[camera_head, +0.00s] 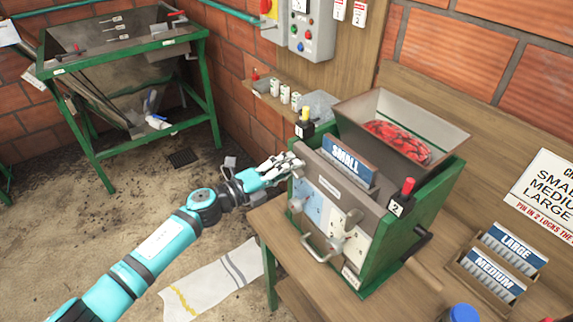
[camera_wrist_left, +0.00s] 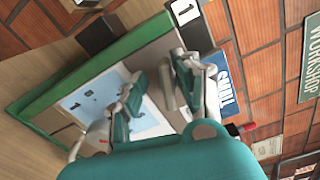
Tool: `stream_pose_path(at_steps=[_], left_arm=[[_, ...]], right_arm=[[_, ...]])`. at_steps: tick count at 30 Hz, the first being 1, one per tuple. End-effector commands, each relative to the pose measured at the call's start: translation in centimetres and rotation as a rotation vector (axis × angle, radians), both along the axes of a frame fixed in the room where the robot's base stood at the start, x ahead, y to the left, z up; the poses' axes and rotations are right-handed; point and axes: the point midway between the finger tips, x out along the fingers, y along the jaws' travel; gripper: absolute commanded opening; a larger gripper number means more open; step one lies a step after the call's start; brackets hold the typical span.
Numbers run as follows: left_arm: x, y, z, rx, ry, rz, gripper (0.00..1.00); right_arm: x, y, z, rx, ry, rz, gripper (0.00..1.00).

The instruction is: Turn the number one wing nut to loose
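The pulper (camera_head: 330,200) stands on a wooden bench, with a grey front, a green frame and a SMALL sign (camera_head: 348,163). Grey knob-like fittings, which look like wing nuts, sit on its front plates: one at the left (camera_head: 297,205) and one further right (camera_head: 352,218). I cannot read which bears number one, or how it is turned. A tag marked 1 (camera_wrist_left: 183,10) shows beside a black block. My left gripper (camera_head: 286,163) is at the machine's upper left front; in the wrist view its fingers (camera_wrist_left: 160,85) are parted, with nothing clearly held. My right gripper is out of view.
A hopper (camera_head: 400,135) of red fruit tops the machine. A red-topped pin (camera_head: 407,190) is at its right, a yellow-topped one (camera_head: 305,120) at its left. A U-shaped handle (camera_head: 320,248) juts from the front. LARGE and MEDIUM plates (camera_head: 495,265) lie right.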

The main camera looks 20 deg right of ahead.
Motion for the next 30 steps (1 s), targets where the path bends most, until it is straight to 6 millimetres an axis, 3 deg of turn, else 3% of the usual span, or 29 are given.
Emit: stream_pose_path(at_steps=[13, 24, 30], left_arm=[[-0.1, 0.8, 0.4, -0.005, -0.004, 0.003, 0.41], [-2.6, 7.7, 0.3, -0.003, -0.002, 0.004, 0.41], [-3.7, 10.4, 0.2, -0.004, 0.0, 0.001, 0.41]], right_arm=[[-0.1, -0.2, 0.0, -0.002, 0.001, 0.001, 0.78], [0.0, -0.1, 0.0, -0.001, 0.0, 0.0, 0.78], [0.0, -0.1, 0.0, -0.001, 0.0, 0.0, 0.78]])
